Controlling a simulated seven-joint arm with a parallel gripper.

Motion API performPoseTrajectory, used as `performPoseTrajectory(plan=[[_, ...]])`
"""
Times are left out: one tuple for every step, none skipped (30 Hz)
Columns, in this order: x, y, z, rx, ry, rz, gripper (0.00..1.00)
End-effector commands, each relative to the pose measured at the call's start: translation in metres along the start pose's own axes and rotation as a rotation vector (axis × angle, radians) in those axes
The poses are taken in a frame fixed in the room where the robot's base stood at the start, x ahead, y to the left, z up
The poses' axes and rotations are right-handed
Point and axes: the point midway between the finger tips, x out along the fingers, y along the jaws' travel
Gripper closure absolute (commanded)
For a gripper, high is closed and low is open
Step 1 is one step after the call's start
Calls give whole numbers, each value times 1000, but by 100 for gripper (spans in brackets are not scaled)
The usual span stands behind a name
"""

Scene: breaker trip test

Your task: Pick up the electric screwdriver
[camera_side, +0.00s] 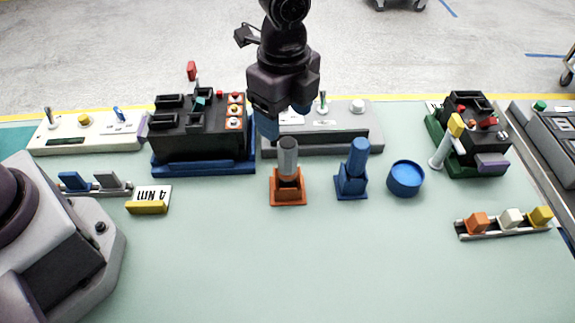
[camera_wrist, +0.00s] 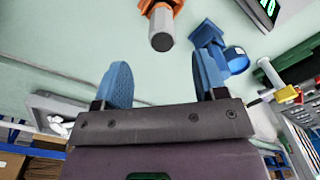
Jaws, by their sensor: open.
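A tool with a grey cylindrical handle (camera_side: 288,150) stands upright in an orange holder (camera_side: 288,190). A blue-handled tool (camera_side: 358,157) stands in a blue holder (camera_side: 351,187) to its right. Neither is labelled, so I cannot tell for certain which is the electric screwdriver. My gripper (camera_side: 284,118) is open and empty, with blue fingers, just behind and above the grey handle in the side view. In the wrist view the grey handle (camera_wrist: 161,32) lies ahead of the gap between my fingers (camera_wrist: 160,72), apart from both. The blue tool (camera_wrist: 208,38) is near the right finger there.
A round blue cup (camera_side: 406,178) stands right of the blue holder. Black breaker boxes stand at left (camera_side: 200,130) and right (camera_side: 468,130), with a grey switch panel (camera_side: 340,128) behind the tools. A 4 Nm sign (camera_side: 150,197) stands left.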

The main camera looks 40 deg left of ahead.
Motion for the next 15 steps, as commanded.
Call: performPoseTrajectory(plan=[[11,1,0,1,-2,4,35],[16,1,0,1,-2,4,35],[22,1,0,0,-1,3,35],[26,1,0,0,-1,3,35],[30,0,0,-1,-1,3,35],[33,0,0,-2,0,2,35],[35,0,0,-2,0,1,35],[37,0,0,-2,0,1,35],[39,0,0,-2,0,1,35],[40,0,0,-2,0,1,35],[43,0,-1,-2,0,1,35],[48,0,-1,-2,0,2,35],[52,0,-2,-1,-1,3,35],[57,0,-3,0,-2,3,35],[64,-1,-4,1,-2,3,35]])
